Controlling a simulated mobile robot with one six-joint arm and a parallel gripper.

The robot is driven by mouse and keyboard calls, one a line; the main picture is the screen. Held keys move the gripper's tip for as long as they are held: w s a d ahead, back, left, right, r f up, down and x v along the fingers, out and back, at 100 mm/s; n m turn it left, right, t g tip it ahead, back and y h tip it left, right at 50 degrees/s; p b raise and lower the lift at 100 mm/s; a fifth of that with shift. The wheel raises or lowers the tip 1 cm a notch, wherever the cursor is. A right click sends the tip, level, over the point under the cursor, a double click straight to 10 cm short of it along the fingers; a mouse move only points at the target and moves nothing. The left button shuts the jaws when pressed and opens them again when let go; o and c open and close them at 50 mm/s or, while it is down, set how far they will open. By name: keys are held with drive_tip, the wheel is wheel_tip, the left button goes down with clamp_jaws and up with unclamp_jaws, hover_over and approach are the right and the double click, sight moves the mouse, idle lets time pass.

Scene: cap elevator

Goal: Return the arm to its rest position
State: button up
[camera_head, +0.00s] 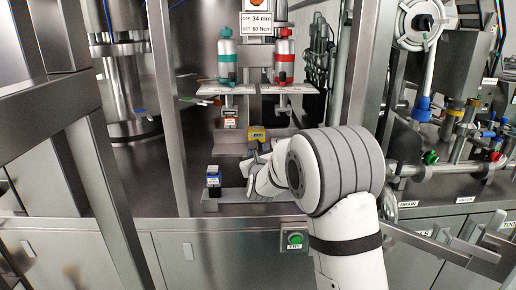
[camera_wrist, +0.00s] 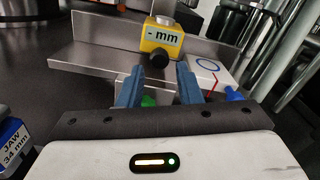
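My gripper (camera_wrist: 160,88) shows in the wrist view with its two blue fingers apart and nothing held between them. Past the fingertips stands a yellow gauge (camera_wrist: 162,37) marked "- mm" with a black knob, on a metal shelf. In the head view my white arm reaches in from the lower right. The fingers are mostly hidden there by the arm. A small green thing lies beyond the fingers in the wrist view, partly hidden.
A block marked "JAW 34 mm" (camera_wrist: 14,146) stands left of my gripper. A green bottle (camera_head: 227,57) and a red bottle (camera_head: 284,57) stand on plates above. A metal post (camera_head: 168,100) rises at left. Valves and pipes (camera_head: 455,130) crowd the right. A green button (camera_head: 294,239) is on the front panel.

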drive_tip(key=shift+s, duration=1.05)
drive_tip(key=s+d+r+n+g+p, duration=0.3)
drive_tip(key=s+n+g+p, duration=0.2)
drive_tip(key=s+n, duration=0.5)
drive_tip(key=s+d+r+n+g+p, duration=0.4)
drive_tip(key=s+n, duration=0.7)
drive_tip(key=s, duration=0.8)
drive_tip(key=s+d+r+n+g+p, duration=0.3)
drive_tip(key=s+n+g+p, duration=0.3)
drive_tip(key=s+n, duration=0.5)
drive_tip(key=s+d+p, duration=0.1)
drive_tip(key=s+p, duration=0.1)
drive_tip(key=s, duration=0.2)
drive_tip(key=shift+r, duration=0.25)
